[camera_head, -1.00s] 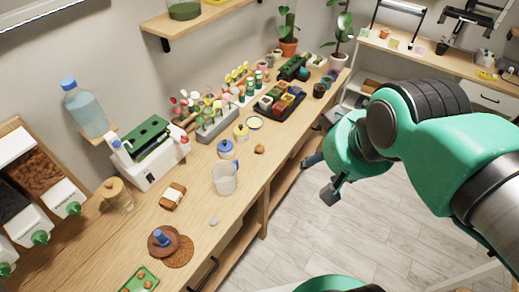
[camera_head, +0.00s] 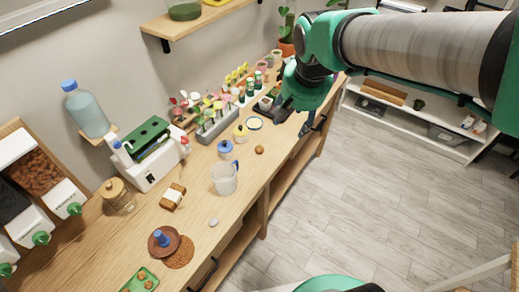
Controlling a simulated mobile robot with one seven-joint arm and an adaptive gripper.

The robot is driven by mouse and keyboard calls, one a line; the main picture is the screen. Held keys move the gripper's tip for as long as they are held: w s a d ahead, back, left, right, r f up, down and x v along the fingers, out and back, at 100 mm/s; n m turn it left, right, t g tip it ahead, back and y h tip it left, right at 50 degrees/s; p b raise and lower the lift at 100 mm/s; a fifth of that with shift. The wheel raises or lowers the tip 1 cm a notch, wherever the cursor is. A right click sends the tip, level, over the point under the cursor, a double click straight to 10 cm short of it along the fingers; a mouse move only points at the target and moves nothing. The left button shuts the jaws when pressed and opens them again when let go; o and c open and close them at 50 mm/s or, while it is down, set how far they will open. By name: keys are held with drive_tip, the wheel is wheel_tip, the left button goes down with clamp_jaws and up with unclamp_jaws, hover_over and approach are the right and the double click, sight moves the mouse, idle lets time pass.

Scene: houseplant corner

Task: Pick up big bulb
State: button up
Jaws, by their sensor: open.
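A brown, rounded bulb (camera_head: 259,149) lies alone on the wooden workbench (camera_head: 215,240), near its front edge and to the right of the clear jug. It looks larger than the small brown bulbs (camera_head: 143,281) on the green tray (camera_head: 127,287) at the bottom left. My gripper (camera_head: 290,118) is open and empty. It hangs over the bench, up and to the right of the big bulb in the picture, apart from it. My arm hides part of the far bench and the pots there.
A clear jug (camera_head: 224,178), a blue-lidded jar (camera_head: 225,149) and a yellow-lidded jar (camera_head: 240,133) stand near the bulb. A grey planter of flowers (camera_head: 216,128) stands at the back. Bench between bulb and front edge is bare.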

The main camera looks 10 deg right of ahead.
drive_tip(key=w+a+f+m+g, duration=0.1)
drive_tip(key=w+a+f, duration=0.1)
drive_tip(key=w+f, duration=0.75)
drive_tip(key=m+g, duration=0.1)
drive_tip(key=g, duration=0.1)
hover_over(259, 146)
drive_tip(key=s, duration=0.1)
wheel_tip(259, 146, down, 12)
drive_tip(key=f, duration=0.1)
drive_tip(key=shift+s+a+r+p, duration=0.2)
drive_tip(key=shift+r+p, duration=0.05)
drive_tip(key=shift+p, duration=0.05)
drive_tip(key=shift+w+d+f+b, duration=0.15)
drive_tip(key=shift+f+b, duration=0.1)
drive_tip(key=shift+f, duration=1.15)
drive_tip(key=shift+w+f+b, duration=0.15)
drive_tip(key=shift+f+b, duration=0.05)
drive_tip(key=shift+f, duration=1.25)
drive_tip(key=shift+w+d+f+b, duration=0.15)
drive_tip(key=shift+f+b, duration=0.1)
drive_tip(key=shift+f, duration=1.15)
drive_tip(key=shift+a+f, duration=0.1)
drive_tip(key=shift+w+f+b, duration=0.2)
drive_tip(key=shift+f+b, duration=0.15)
drive_tip(key=shift+f, duration=0.9)
drive_tip(key=shift+w+f+b, duration=0.15)
drive_tip(key=shift+f+b, duration=0.2)
drive_tip(key=shift+f, duration=0.9)
